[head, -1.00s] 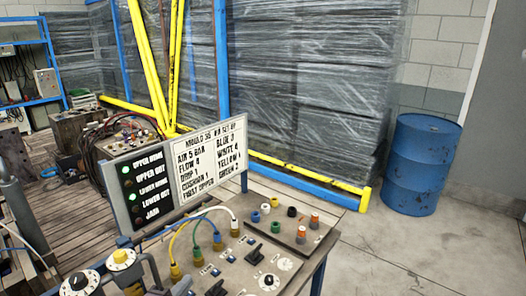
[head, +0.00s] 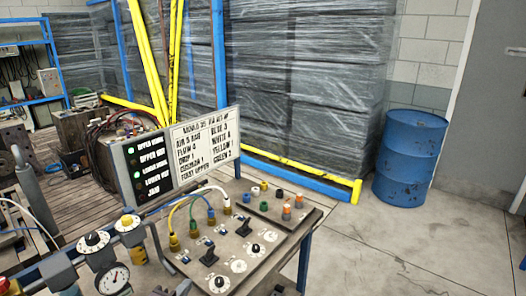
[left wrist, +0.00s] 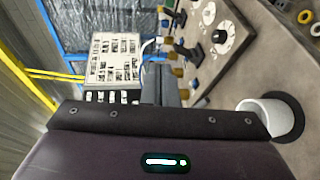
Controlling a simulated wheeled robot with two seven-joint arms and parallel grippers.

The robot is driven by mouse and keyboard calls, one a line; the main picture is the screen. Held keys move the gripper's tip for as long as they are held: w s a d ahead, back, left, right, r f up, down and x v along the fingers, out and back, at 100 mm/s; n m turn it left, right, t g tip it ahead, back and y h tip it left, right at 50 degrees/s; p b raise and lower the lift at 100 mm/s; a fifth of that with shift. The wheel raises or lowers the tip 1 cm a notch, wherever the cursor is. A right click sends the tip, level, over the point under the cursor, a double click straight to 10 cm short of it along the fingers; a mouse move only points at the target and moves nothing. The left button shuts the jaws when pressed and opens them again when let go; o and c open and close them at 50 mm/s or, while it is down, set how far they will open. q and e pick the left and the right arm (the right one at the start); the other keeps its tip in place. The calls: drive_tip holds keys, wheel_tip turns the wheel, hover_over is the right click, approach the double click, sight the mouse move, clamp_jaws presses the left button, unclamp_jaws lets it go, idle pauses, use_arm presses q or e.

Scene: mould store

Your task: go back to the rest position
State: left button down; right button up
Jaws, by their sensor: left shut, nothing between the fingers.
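My left gripper (left wrist: 160,88) shows in the left wrist view as two dark grey fingers pressed together, with nothing between them. Beyond the fingers is a sign board (left wrist: 115,58) with white and black lettering. I cannot clearly make out the left gripper in the head view. My right gripper is in neither current view. In the head view a grey control panel (head: 190,272) with cables, switches and dials stands at the front. Its sign board (head: 206,150) with a lamp column rises behind it. The left fingers appear apart from the panel.
Gauges and knobs (head: 113,278) crowd the front left. Cables run from the panel sockets. A smaller block with coloured fittings (head: 262,213) lies on the right of the panel. A blue drum (head: 408,158) stands at the right. The concrete floor (head: 390,245) before it is clear. Wrapped stacks stand behind yellow rails.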

use_arm(q)
drive_tip(key=s+f+m+g+y, duration=0.2)
drive_tip(key=s+m+g, duration=0.4)
drive_tip(key=s+m, duration=0.4)
drive_tip(key=s+f+m+g+y, duration=0.2)
drive_tip(key=s+m+g, duration=0.45)
drive_tip(key=s, duration=0.45)
wheel_tip(320, 180, down, 36)
drive_tip(key=s+b, duration=0.2)
drive_tip(key=b, duration=0.4)
drive_tip(key=s+a+f+g+b, duration=0.1)
drive_tip(key=s+a+f+b, duration=0.1)
drive_tip(key=s+f, duration=0.8)
drive_tip(key=s+a+f+b, duration=0.2)
drive_tip(key=s+f, duration=0.7)
drive_tip(key=f, duration=0.3)
drive_tip(key=shift+s+f+m+g+y, duration=0.2)
drive_tip(key=shift+s+m+g+y, duration=0.1)
drive_tip(key=shift+s+m+g, duration=0.05)
use_arm(e)
wheel_tip(320, 180, down, 10)
drive_tip(key=shift+a, duration=0.25)
drive_tip(key=shift+d, duration=0.2)
